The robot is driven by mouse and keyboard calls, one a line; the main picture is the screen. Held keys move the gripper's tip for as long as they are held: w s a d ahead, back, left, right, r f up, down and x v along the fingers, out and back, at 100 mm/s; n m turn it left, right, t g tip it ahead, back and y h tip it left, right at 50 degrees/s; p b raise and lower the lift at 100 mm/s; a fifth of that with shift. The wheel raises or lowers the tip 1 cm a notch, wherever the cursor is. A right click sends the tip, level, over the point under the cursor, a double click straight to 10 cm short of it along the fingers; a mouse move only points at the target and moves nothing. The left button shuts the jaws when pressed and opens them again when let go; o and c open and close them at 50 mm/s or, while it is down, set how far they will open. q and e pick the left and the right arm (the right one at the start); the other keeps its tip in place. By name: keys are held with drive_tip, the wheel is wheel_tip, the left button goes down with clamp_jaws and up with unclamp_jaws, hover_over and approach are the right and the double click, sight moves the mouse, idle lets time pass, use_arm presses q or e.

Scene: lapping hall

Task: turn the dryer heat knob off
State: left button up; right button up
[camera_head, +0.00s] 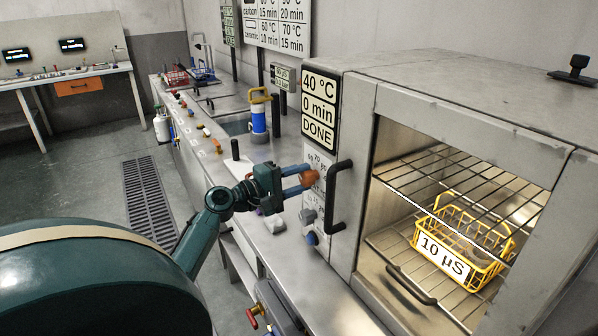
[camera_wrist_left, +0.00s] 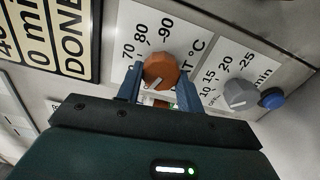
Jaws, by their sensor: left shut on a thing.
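The dryer's orange heat knob (camera_head: 309,177) is on the control panel at the dryer's front. In the left wrist view the orange knob (camera_wrist_left: 160,72) sits between the blue fingers of my left gripper (camera_wrist_left: 159,88), beside a temperature scale with 70, 80 and 90 visible. My left gripper (camera_head: 301,180) is shut on the knob. Part of the scale is hidden by the knob and fingers. The dryer display (camera_head: 319,109) reads 40 °C, 0 min, DONE. My right gripper is in neither view.
A grey minute knob (camera_head: 306,216) and blue button (camera_head: 312,238) sit below the heat knob. A black handle (camera_head: 339,198) stands out close to its right. A yellow basket (camera_head: 487,277) marked 10 µS is inside the dryer.

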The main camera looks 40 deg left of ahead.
use_arm(q)
drive_tip(key=shift+n+p, duration=0.35)
drive_tip(key=shift+n, duration=0.65)
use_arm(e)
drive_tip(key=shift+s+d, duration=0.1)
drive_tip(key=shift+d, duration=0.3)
use_arm(q)
drive_tip(key=shift+f, duration=0.1)
drive_tip(key=o, duration=1)
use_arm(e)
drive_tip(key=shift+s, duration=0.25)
use_arm(q)
drive_tip(key=b+v, duration=0.2)
drive_tip(key=v, duration=1.1)
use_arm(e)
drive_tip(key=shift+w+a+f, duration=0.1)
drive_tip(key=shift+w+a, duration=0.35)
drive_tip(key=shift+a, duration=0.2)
